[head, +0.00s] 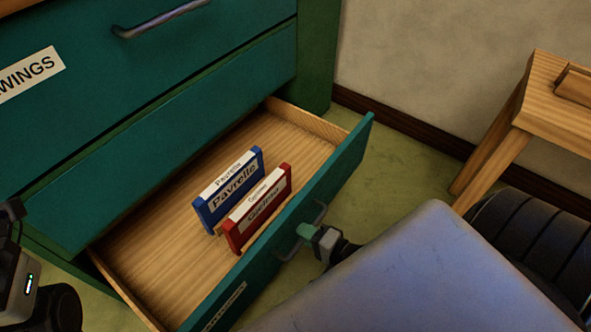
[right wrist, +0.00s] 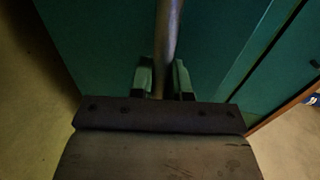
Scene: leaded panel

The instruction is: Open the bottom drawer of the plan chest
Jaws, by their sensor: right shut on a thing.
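The plan chest (head: 90,100) is green and fills the upper left of the head view. Its lowest visible drawer (head: 150,255) is pulled well out, showing a bare wooden inside. My right gripper (head: 309,233) is at the metal handle (head: 318,214) on that drawer's green front (head: 345,165). In the right wrist view, my right gripper's fingers (right wrist: 162,82) are shut on either side of the handle bar (right wrist: 168,40). Part of my left arm and gripper (head: 12,212) shows at the left edge; its fingers are not clear.
A blue box labelled Pavrelle (head: 228,190) and a red box (head: 258,208) stand upright inside the open drawer. A wooden stool (head: 555,95) stands at the right by the wall. Green floor (head: 405,165) is clear between drawer and stool.

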